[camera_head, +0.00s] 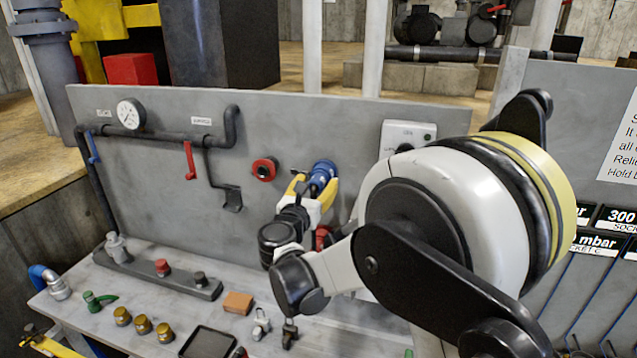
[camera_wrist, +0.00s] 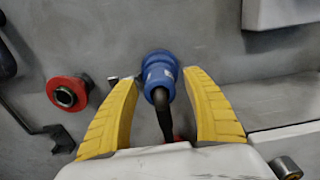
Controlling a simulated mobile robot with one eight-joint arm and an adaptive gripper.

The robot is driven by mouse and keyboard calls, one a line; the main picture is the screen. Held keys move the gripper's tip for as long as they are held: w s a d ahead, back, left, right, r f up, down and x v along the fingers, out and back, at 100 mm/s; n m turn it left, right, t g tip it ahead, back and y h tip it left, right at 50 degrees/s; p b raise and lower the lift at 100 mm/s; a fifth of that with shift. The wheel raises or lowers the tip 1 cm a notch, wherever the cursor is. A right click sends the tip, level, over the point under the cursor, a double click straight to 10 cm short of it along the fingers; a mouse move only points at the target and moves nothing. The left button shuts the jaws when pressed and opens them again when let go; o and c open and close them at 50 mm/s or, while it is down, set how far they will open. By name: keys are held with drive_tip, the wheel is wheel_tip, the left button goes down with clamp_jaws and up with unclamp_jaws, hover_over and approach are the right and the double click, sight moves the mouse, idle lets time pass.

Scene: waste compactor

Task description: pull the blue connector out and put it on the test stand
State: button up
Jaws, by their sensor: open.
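The blue connector (camera_head: 322,173) sits on the grey upright panel, to the right of a red round socket (camera_head: 265,169). In the wrist view the blue connector (camera_wrist: 160,72) shows with a dark cable hanging from its lower end. My gripper (camera_head: 312,184) is at the connector. In the wrist view its two yellow fingers (camera_wrist: 160,90) stand on either side of the connector, open, with the right fingertip very close to it. Whether that fingertip touches cannot be told. The red socket also shows in the wrist view (camera_wrist: 68,92). I cannot tell which object is the test stand.
On the bench lie an orange block (camera_head: 238,303), several brass fittings (camera_head: 142,324) and a black tray (camera_head: 206,343). A red lever (camera_head: 189,160) and a gauge (camera_head: 131,113) are on the panel's left. A grey box (camera_head: 408,136) is mounted right of the connector.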

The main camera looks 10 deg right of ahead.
sight(312, 191)
clamp_jaws()
drive_tip(key=shift+s, duration=0.15)
drive_tip(key=shift+s+a, duration=0.15)
drive_tip(key=shift+s, duration=0.05)
drive_tip(key=shift+s+a, duration=0.1)
drive_tip(key=shift+s, duration=0.1)
idle(0.5)
drive_tip(key=shift+b+v, duration=0.45)
drive_tip(key=shift+v, duration=2.25)
